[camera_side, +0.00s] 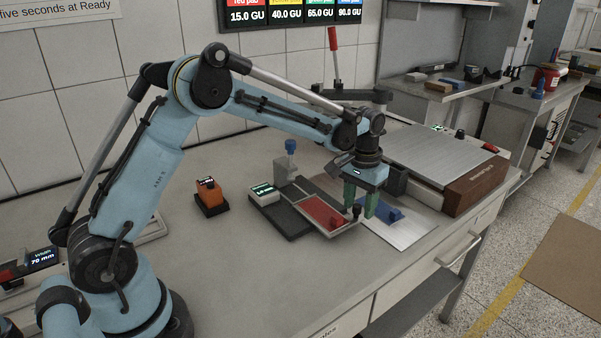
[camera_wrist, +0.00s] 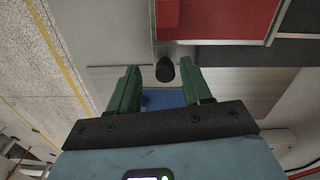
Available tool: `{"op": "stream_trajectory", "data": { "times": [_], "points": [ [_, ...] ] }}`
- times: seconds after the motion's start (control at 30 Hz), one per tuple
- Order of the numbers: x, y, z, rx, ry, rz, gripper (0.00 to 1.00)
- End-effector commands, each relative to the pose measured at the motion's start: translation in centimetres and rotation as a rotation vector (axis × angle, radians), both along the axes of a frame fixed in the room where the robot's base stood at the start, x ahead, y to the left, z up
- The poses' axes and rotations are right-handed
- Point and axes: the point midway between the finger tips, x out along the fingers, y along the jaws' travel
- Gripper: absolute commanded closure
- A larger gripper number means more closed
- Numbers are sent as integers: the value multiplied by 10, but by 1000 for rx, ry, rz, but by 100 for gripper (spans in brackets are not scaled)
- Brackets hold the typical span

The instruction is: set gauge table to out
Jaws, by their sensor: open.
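The gauge table (camera_side: 346,227) is a flat grey slide with a red pad (camera_side: 320,212) and a small red block on it, on a dark base (camera_side: 285,217). A dark knob (camera_side: 355,211) stands at its right end. My gripper (camera_side: 360,207) points down at that end, with green fingers open. In the wrist view the knob (camera_wrist: 165,70) shows between the fingertips of my gripper (camera_wrist: 160,73), apart from both. The table's edge (camera_wrist: 215,54) and red pad (camera_wrist: 222,20) lie just beyond the fingers. I cannot tell the exact fingertip height.
A blue block (camera_side: 388,214) lies on a bright metal plate (camera_side: 410,232) right of my gripper. A gauge readout (camera_side: 264,192), an orange device (camera_side: 209,196) and a blue-knobbed post (camera_side: 290,160) stand left. A large brown-fronted machine (camera_side: 476,183) stands right. The front bench is clear.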

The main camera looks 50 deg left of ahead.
Motion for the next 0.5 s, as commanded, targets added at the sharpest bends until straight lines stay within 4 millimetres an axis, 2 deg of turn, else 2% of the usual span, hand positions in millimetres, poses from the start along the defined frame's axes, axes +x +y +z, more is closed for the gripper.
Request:
{"op": "stream_trajectory", "data": {
  "times": [0.13, 0.23, 0.5],
  "points": [
    [0, 1, 3, 1, 0, 1, 51],
    [0, 1, 14, 1, 0, 1, 51],
    [0, 1, 66, 1, 0, 1, 51]
  ]
}}
